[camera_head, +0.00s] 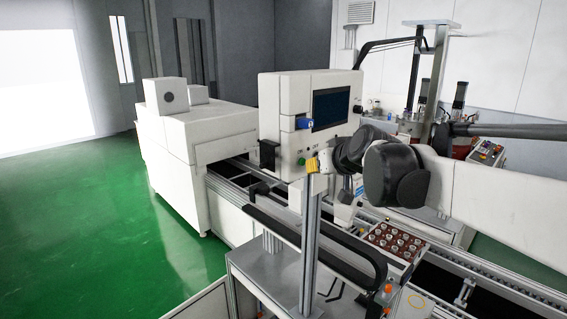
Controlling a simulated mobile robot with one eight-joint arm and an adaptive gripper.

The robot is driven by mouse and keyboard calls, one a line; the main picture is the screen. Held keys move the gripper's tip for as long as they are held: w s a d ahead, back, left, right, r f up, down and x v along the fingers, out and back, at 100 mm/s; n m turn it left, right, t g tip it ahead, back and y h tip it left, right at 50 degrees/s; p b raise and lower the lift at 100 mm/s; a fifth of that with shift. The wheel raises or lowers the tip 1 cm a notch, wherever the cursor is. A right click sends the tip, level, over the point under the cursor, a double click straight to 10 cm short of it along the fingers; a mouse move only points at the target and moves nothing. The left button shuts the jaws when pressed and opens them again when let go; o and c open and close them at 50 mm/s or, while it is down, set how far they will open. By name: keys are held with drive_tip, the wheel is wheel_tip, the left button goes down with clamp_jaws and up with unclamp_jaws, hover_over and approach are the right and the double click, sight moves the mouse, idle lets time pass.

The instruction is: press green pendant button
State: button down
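The white pendant box (286,95) with a dark screen (331,107) stands above the conveyor in the middle of the view. A small green button (301,161) shows low on its front face. My arm reaches in from the right, and its dark end with my gripper (326,160) is just right of the green button, in front of the box's lower part. The gripper is small and partly hidden by my wrist. I cannot tell whether its fingers are open or shut, or whether it touches anything.
A yellow-topped piece (312,165) on a metal post stands close to the green button. A blue item (304,123) is on the box. A tray of several round parts (421,250) lies on the conveyor (440,280). Green floor (100,240) at left is clear.

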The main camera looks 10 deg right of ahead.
drive_tip(key=shift+w, duration=0.1)
idle(0.7)
drive_tip(key=shift+w+a, duration=0.25)
drive_tip(key=shift+w, duration=0.05)
drive_tip(key=shift+w+a, duration=0.25)
drive_tip(key=shift+w, duration=0.1)
idle(0.8)
drive_tip(key=shift+s, duration=0.1)
drive_tip(key=shift+s+d, duration=0.5)
drive_tip(key=shift+s, duration=0.15)
drive_tip(key=shift+s+d, duration=0.75)
drive_tip(key=shift+s, duration=0.3)
drive_tip(key=shift+s+d, duration=0.75)
drive_tip(key=shift+s, duration=0.25)
